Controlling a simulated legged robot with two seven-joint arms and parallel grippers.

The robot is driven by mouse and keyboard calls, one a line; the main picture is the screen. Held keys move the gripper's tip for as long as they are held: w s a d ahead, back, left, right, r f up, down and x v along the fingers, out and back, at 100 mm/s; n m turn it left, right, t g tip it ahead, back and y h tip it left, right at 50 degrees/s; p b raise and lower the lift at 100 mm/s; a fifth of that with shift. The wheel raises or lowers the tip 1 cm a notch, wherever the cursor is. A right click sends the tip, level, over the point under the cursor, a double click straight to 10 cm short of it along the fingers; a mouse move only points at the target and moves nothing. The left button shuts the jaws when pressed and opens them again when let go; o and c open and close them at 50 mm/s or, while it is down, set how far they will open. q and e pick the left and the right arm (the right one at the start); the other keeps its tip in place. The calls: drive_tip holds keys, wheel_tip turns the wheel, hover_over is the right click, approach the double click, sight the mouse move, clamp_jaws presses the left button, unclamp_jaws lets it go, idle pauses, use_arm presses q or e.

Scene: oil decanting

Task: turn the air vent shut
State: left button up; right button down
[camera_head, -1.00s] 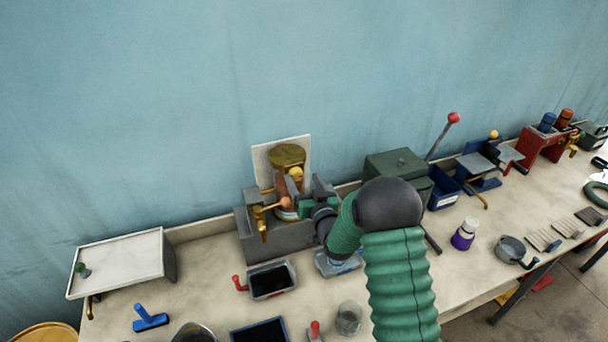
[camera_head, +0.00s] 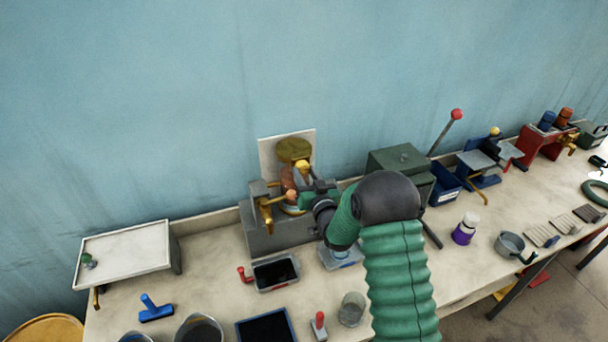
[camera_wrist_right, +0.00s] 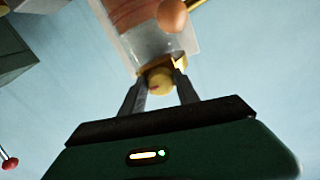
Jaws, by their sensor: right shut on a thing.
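The air vent seems to be the small yellow knob (camera_head: 302,164) on the front of the copper-and-brass vessel (camera_head: 289,181), which stands on a grey base at the wall. In the right wrist view the yellow knob (camera_wrist_right: 160,82) sits between my two dark fingertips. My right gripper (camera_wrist_right: 160,88) is shut on it. In the head view my right gripper (camera_head: 308,184) reaches the vessel from the right, and its wrist and arm hide part of the vessel's front. The knob's exact angle is hard to tell. My left gripper is not in view.
A brass tap (camera_head: 265,210) stands left of the vessel. In front lie a black-filled tray (camera_head: 275,272) and a glass jar (camera_head: 352,309). A green box (camera_head: 398,164) stands to the right. A white raised panel (camera_head: 122,256) is at the left.

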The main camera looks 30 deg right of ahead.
drive_tip(key=shift+a, duration=0.2)
drive_tip(key=shift+f+n+b, duration=0.1)
drive_tip(key=shift+n+b, duration=0.2)
drive_tip(key=shift+b, duration=0.2)
drive_tip(key=n+b, duration=0.2)
drive_tip(key=b, duration=0.1)
drive_tip(key=n+b, duration=0.2)
drive_tip(key=b, duration=0.2)
drive_tip(key=n+b, duration=0.3)
drive_tip(key=shift+d+f, duration=0.25)
drive_tip(key=shift+d, duration=0.1)
drive_tip(key=n+b, duration=0.8)
drive_tip(key=b, duration=0.2)
drive_tip(key=shift+r, duration=0.1)
drive_tip(key=shift+d+r+n+b, duration=0.1)
drive_tip(key=shift+r+n+b, duration=0.1)
drive_tip(key=shift+n+b, duration=1.05)
